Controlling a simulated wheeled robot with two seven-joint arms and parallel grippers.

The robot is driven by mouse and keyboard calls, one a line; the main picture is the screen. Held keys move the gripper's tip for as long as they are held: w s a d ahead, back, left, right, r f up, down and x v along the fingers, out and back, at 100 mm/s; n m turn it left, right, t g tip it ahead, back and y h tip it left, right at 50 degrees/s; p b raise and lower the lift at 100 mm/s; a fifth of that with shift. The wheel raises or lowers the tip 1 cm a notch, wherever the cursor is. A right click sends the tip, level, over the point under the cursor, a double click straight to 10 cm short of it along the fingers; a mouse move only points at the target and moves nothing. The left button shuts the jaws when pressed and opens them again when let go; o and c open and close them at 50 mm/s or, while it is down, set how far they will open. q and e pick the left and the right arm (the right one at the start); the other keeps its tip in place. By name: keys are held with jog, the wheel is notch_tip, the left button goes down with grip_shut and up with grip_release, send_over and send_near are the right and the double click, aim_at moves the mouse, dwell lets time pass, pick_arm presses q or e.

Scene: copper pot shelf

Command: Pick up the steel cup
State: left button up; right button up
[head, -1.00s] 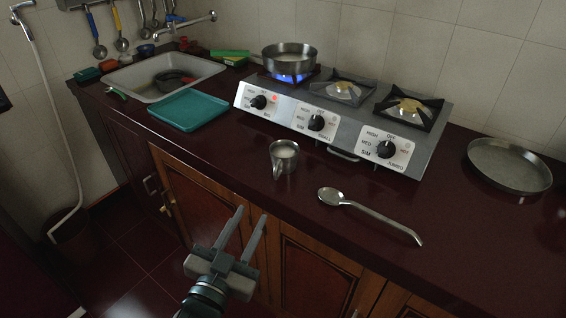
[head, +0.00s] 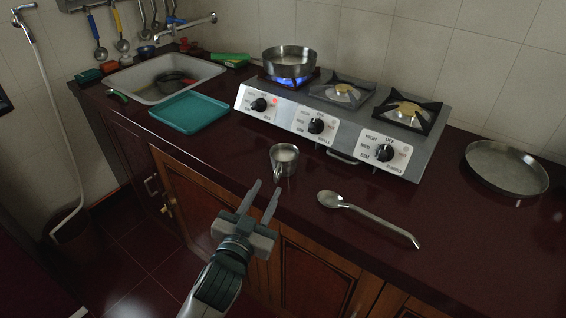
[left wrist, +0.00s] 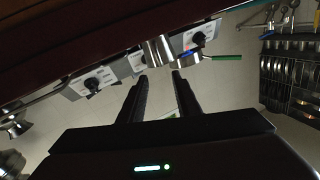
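The steel cup (head: 284,161) stands upright on the dark red counter, near its front edge, with pale contents and its handle toward the front left. In the left wrist view the cup (left wrist: 159,51) shows just beyond my fingertips, a little left of the middle between them. My left gripper (head: 265,192) is open and empty. Its fingers point up toward the cup from the front and left of it, apart from it. My right gripper is not in view.
A large spoon (head: 368,217) lies right of the cup. The gas stove (head: 330,125) stands behind, with a lit burner under a pan (head: 288,62). A teal tray (head: 190,112) lies left, beside the sink (head: 163,76). A round steel plate (head: 507,168) lies far right.

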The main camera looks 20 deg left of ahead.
aim_at(275, 173)
pick_arm(q)
jog(key=shift+w+d, duration=0.1)
jog(key=shift+w, duration=1.15)
jog(key=shift+w+f+p, duration=0.15)
jog(key=shift+w+p, duration=0.2)
jog(key=shift+w, duration=0.95)
jog(key=shift+w+f+p, duration=0.1)
jog(key=shift+w+p, duration=0.25)
jog(key=shift+w, duration=0.95)
jog(key=shift+c, duration=0.5)
grip_shut()
